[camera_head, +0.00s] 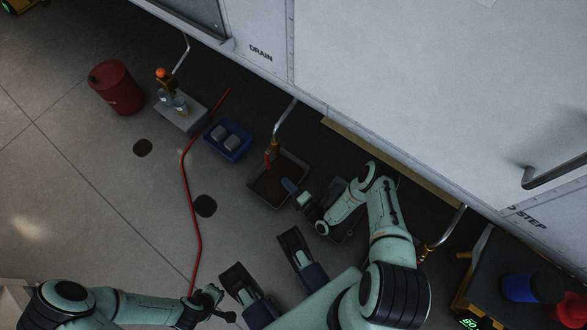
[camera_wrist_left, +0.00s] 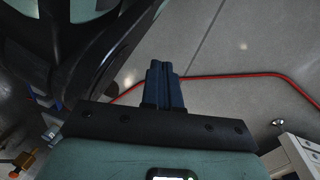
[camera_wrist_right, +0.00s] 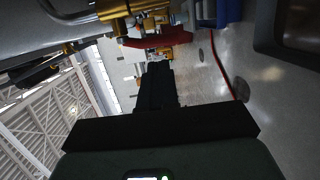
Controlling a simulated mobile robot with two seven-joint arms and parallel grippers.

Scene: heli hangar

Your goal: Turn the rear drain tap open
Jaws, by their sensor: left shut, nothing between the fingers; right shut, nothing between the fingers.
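A brass tap with a red lever (camera_head: 269,159) hangs on the middle drain pipe (camera_head: 284,118), above a dark drip tray (camera_head: 256,189). My right gripper (camera_head: 289,186) is shut and empty, just to the right of and below that lever. In the right wrist view the red lever (camera_wrist_right: 156,40) lies crosswise beyond the shut fingertips (camera_wrist_right: 157,66), with brass fittings (camera_wrist_right: 145,20) behind it. Contact cannot be told. Another tap (camera_head: 426,252) is on the pipe at lower right. Which tap is the rear one cannot be read. My left gripper (camera_wrist_left: 163,68) is shut and empty, low at left.
A blue bin (camera_head: 227,140) with grey items, a grey block (camera_head: 181,112) and a red drum (camera_head: 117,87) stand left of the tray. A red hose (camera_head: 186,180) crosses the floor. The white hull (camera_head: 400,80) overhangs the pipes. A dark cart (camera_head: 500,275) stands at right.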

